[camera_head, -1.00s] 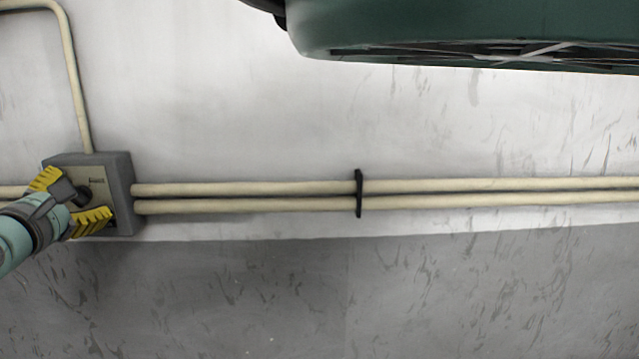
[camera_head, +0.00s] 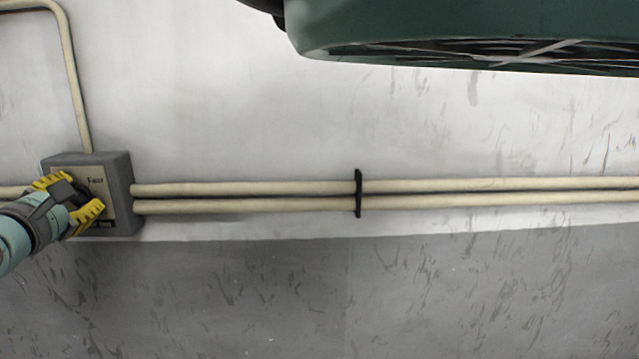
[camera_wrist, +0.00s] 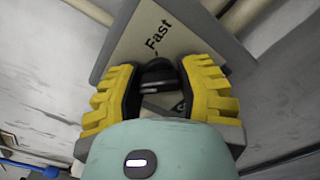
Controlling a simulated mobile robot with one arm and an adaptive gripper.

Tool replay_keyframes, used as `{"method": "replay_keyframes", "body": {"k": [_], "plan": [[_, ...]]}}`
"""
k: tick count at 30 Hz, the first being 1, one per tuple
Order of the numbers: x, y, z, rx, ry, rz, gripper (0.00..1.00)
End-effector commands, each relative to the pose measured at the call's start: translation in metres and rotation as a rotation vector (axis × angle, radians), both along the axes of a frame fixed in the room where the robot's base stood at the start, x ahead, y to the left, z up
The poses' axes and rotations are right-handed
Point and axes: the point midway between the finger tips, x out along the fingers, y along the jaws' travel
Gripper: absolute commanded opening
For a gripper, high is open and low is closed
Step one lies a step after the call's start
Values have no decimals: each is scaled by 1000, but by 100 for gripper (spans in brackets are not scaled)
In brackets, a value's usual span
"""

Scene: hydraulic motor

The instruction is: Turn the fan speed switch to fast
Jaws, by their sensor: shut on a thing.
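The fan speed switch box (camera_head: 120,183) is a grey box on the wall at the left of the head view. Its pale faceplate (camera_wrist: 181,31) fills the top of the wrist view and carries the word "Fast". The black knob (camera_wrist: 158,74) sits in the middle of the plate, just below that word in the wrist view. My gripper (camera_head: 78,198) has yellow ridged fingers and is at the front of the box. In the wrist view my gripper (camera_wrist: 157,92) is shut on the knob, one finger on each side. The knob's lower part is hidden by my gripper.
Two cream pipes (camera_head: 250,189) run right from the box along the wall, held by a black clamp (camera_head: 358,193). Another pipe (camera_head: 75,95) rises from the box top. A large green fan housing (camera_head: 450,30) hangs at the upper right. The wall between is clear.

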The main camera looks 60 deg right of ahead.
Motion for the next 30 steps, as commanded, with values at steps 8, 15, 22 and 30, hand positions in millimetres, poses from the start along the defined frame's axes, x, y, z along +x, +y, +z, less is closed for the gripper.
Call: {"method": "replay_keyframes", "body": {"k": [8, 15, 22, 30], "plan": [[1, 1, -4, 68, -93, 2, 1], [1, 1, -7, 193, -253, 1, 1], [0, 1, -8, 328, -428, 3, 1], [0, 0, -9, 491, -629, 2, 1]]}}
